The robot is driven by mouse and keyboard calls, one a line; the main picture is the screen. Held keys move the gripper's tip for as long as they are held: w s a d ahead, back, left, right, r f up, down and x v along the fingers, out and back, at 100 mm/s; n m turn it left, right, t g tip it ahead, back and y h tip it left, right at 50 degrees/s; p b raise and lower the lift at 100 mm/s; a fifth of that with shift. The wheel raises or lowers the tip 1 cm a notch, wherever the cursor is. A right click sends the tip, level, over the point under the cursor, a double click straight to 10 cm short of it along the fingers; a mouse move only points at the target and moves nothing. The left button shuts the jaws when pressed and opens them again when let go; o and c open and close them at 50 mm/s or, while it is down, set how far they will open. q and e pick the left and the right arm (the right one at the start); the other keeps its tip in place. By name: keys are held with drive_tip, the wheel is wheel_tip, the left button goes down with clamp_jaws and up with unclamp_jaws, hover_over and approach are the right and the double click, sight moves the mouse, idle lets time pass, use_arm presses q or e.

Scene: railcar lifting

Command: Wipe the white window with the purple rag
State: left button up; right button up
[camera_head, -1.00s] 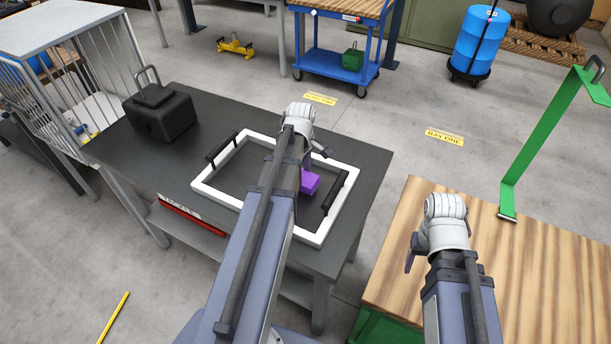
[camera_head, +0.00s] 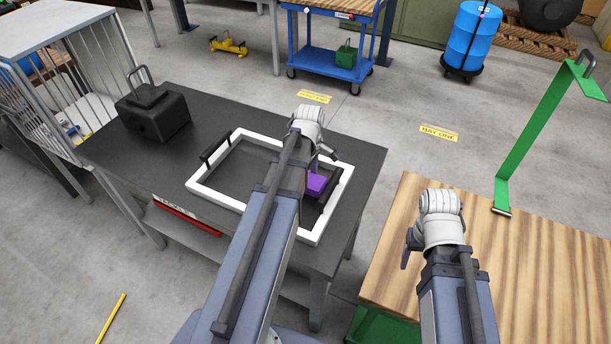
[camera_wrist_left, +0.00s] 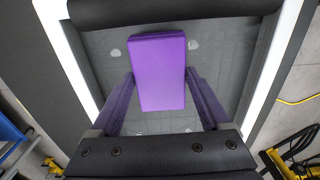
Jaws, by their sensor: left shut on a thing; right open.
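The white window (camera_head: 213,198) is a white frame around a dark pane with a black handle at each end. It lies flat on a dark table. The purple rag (camera_head: 316,185) is a small block over the pane, near the right handle (camera_head: 332,200). My left gripper (camera_head: 320,169) is shut on the rag, with its arm crossing the frame. In the left wrist view, the rag (camera_wrist_left: 158,72) sits between the two fingers, just short of a black handle (camera_wrist_left: 170,9). I cannot tell whether it touches the pane.
A black block with a metal loop (camera_head: 152,113) stands on the dark table (camera_head: 350,150), left of the window. A wooden table (camera_head: 540,270) at the right carries a tall green bracket (camera_head: 530,140). A wire cage (camera_head: 50,60) stands at the left.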

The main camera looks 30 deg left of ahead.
use_arm(q)
drive_tip(key=shift+r, duration=0.1)
wheel_tip(320, 180, up, 6)
drive_tip(key=p, duration=0.6)
wheel_tip(320, 180, up, 3)
drive_tip(key=p, duration=0.3)
idle(0.4)
idle(0.4)
